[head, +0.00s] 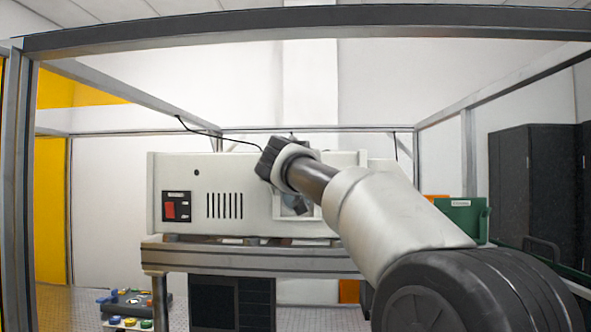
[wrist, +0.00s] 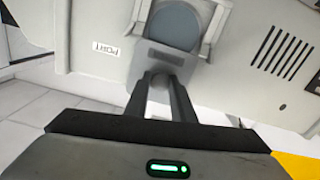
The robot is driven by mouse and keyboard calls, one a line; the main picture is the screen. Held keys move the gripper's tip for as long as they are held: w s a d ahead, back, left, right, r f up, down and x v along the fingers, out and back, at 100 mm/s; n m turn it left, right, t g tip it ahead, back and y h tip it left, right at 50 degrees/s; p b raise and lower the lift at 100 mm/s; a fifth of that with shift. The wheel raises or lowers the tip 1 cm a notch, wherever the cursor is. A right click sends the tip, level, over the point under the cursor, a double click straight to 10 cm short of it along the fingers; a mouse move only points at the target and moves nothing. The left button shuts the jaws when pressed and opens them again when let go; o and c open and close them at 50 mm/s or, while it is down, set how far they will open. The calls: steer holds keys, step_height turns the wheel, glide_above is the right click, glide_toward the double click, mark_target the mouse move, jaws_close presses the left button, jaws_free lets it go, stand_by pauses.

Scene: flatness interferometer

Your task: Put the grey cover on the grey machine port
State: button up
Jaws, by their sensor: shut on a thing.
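In the wrist view, my gripper's (wrist: 163,82) dark fingers are closed together on a flat grey piece (wrist: 166,54), which looks like the tab of the grey cover. Just beyond it is a round blue-grey face (wrist: 178,24), framed by a pale bracket on the machine front. I cannot tell whether this disc is the cover or the port behind it, nor whether the cover is seated. In the head view, my arm hides most of the gripper. The pale port frame (head: 283,228) shows below my wrist on the machine.
The pale machine (head: 228,170) has a red switch (head: 170,209) and vent slots, and stands on a metal bench (head: 250,257). A green box (head: 460,217) is at right. A control box with coloured buttons (head: 126,303) is low left. A metal frame surrounds the area.

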step_height(320, 180, down, 7)
steer(key=b, duration=0.8)
steer(key=shift+f, duration=0.2)
stand_by(5.3)
steer(key=o, duration=1)
steer(key=shift+o, duration=0.2)
steer(key=s+b, duration=0.6)
steer(key=s, duration=1.1)
steer(key=shift+s+r, duration=0.15)
steer(key=shift+s, duration=0.05)
